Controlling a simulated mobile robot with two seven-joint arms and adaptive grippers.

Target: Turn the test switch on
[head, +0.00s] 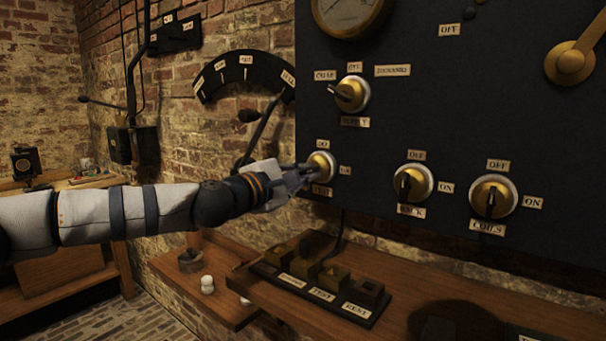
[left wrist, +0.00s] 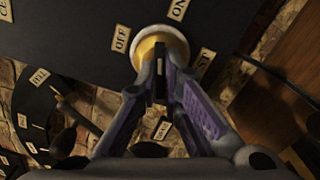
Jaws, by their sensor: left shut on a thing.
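The test switch (head: 322,163) is a brass knob on a pale round base, low on the left side of the dark panel. Labels around it include ON on its right and one below that seems to read TEST. My left gripper (head: 304,174) reaches it from the left. In the left wrist view, its two purple-grey fingers (left wrist: 161,82) are closed around the switch's dark lever, in front of the brass-and-white base (left wrist: 160,46). The OFF (left wrist: 120,38) and ON labels show beside the base. The fingers partly hide the lever, so I cannot tell its exact setting. My right gripper is not in view.
Other switches sit on the panel: one above (head: 350,94), one marked BACK (head: 411,184) and one marked COILS (head: 491,196). A wooden shelf (head: 470,295) below bears a block of labelled keys (head: 322,280). A curved scale with a lever (head: 240,76) is on the brick wall.

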